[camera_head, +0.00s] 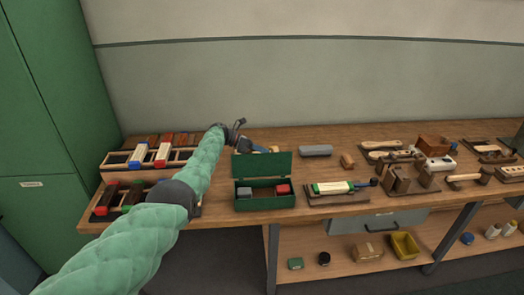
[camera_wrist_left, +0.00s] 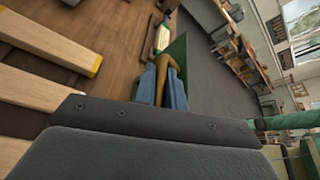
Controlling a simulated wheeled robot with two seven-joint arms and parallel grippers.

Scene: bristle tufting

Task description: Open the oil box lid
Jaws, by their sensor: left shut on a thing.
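The green oil box (camera_head: 264,205) stands near the front edge of the bench, with a grey block (camera_head: 245,192) and a red block (camera_head: 283,189) inside. Its lid (camera_head: 262,166) stands raised, roughly upright, at the back of the box. My left gripper (camera_head: 260,149) is just behind the lid's top edge, partly hidden by it. In the left wrist view its blue fingers (camera_wrist_left: 163,86) are closed around a brown tab-like piece (camera_wrist_left: 169,72) against the dark green lid (camera_wrist_left: 181,50). How the tab joins the lid is unclear. My right gripper is not in view.
Brush racks (camera_head: 145,157) stand left of the box beneath my left arm. A brush on a board (camera_head: 335,188) lies close to the box's right. A grey block (camera_head: 315,150) lies behind, and wooden tools crowd the bench's right side.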

